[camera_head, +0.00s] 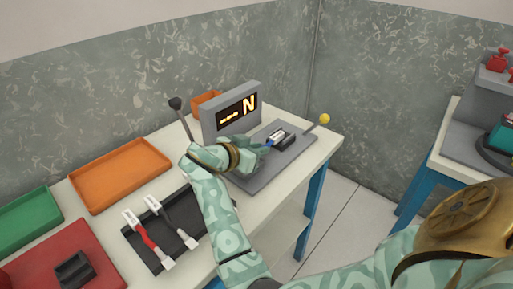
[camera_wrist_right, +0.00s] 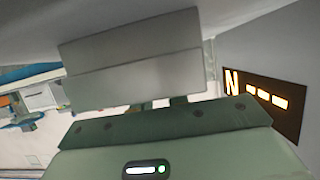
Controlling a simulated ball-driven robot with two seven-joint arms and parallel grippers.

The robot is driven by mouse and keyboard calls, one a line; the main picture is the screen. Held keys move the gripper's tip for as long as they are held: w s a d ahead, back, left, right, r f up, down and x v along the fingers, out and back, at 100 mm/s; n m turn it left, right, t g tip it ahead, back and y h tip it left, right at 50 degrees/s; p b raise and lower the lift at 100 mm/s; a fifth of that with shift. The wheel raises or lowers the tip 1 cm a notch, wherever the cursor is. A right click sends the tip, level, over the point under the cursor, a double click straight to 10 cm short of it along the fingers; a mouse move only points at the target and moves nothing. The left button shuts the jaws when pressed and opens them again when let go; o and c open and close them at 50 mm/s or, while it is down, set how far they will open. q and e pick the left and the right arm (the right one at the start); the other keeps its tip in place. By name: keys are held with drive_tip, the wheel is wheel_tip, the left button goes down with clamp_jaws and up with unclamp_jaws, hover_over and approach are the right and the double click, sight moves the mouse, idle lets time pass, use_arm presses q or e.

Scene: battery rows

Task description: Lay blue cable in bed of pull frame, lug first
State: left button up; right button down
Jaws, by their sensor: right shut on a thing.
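The pull frame has a grey base plate (camera_head: 262,177), a dark bed block (camera_head: 288,143) and a display (camera_head: 236,112) reading dashes and N. The display also shows at the right of the right wrist view (camera_wrist_right: 262,95). My right gripper (camera_head: 262,147) is over the plate, just left of the bed, shut on the blue cable (camera_head: 269,143). Only a short blue piece shows; the gripper hides the rest. A light metallic piece, likely its lug, shows at the bed (camera_head: 277,135); I cannot tell whether it rests inside. My left gripper is not in view.
A black rack (camera_head: 139,250) holds a red cable (camera_head: 150,240) and a dark cable (camera_head: 171,222). Orange (camera_head: 120,174), green (camera_head: 28,218) and red (camera_head: 97,262) trays lie left. A black-knobbed lever (camera_head: 181,115) and a yellow-knobbed lever (camera_head: 318,124) flank the frame.

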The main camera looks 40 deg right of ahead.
drive_tip(key=c, duration=1.3)
unclamp_jaws()
drive_tip(key=shift+r, duration=0.1)
